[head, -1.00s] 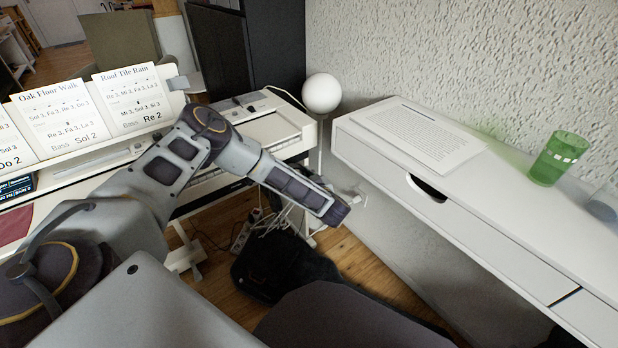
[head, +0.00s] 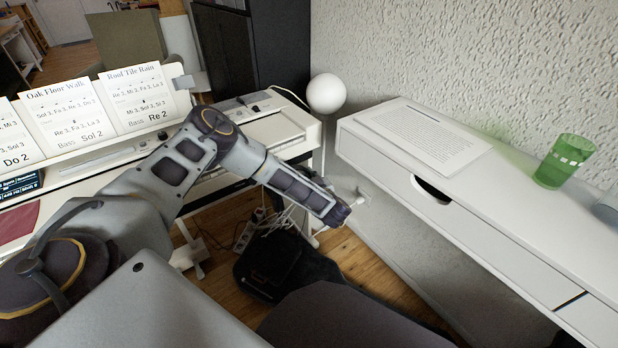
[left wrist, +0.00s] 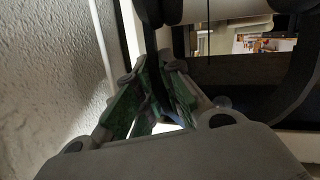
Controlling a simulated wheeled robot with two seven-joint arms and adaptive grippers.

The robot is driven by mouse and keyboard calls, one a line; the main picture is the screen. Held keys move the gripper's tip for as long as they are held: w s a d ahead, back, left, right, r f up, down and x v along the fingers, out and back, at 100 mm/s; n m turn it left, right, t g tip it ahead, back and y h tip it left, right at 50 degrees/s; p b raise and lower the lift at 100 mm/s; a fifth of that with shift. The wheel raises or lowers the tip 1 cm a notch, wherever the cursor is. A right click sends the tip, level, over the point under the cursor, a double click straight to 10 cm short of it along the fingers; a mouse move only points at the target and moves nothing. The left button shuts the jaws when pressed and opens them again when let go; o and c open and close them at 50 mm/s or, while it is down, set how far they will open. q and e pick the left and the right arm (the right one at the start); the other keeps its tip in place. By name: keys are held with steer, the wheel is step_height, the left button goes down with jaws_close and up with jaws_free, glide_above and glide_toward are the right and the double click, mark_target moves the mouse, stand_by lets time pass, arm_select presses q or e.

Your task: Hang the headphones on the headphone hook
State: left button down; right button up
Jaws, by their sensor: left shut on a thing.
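My left arm reaches from the left across the piano. Its end, with the left gripper (head: 340,214), is over the gap between piano and white desk; the fingers hardly show there. In the left wrist view the gripper (left wrist: 160,105), with green finger pads, is shut on a thin dark part. This looks like the band of the headphones (left wrist: 152,84); a dark curved part also shows at the right. The rest of the headphones is partly cut off or hidden by the gripper. I cannot make out the headphone hook. My right gripper is not in view.
The digital piano (head: 272,131) carries song sheets (head: 140,100). A round white lamp (head: 326,93) stands in the corner. The white desk (head: 510,215) holds a paper (head: 425,135) and a green cup (head: 565,160). Cables and a black bag (head: 285,262) lie on the floor below.

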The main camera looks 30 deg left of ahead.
arm_select(q)
steer(key=shift+s+f, duration=0.1)
steer(key=shift+f, duration=0.05)
steer(key=c, duration=1.5)
jaws_free()
steer(key=shift+o, duration=0.2)
steer(key=shift+d, duration=0.15)
steer(key=p+v, duration=0.3)
steer(key=v, duration=0.1)
steer(key=shift+s+d+r+p, duration=0.2)
steer(key=shift+s+d+p, duration=0.05)
steer(key=shift+p, duration=0.05)
steer(key=shift+s+d, duration=0.1)
steer(key=shift+d, duration=0.05)
steer(key=v, duration=1.1)
steer(key=shift+s+d, duration=0.2)
steer(key=shift+s, duration=0.05)
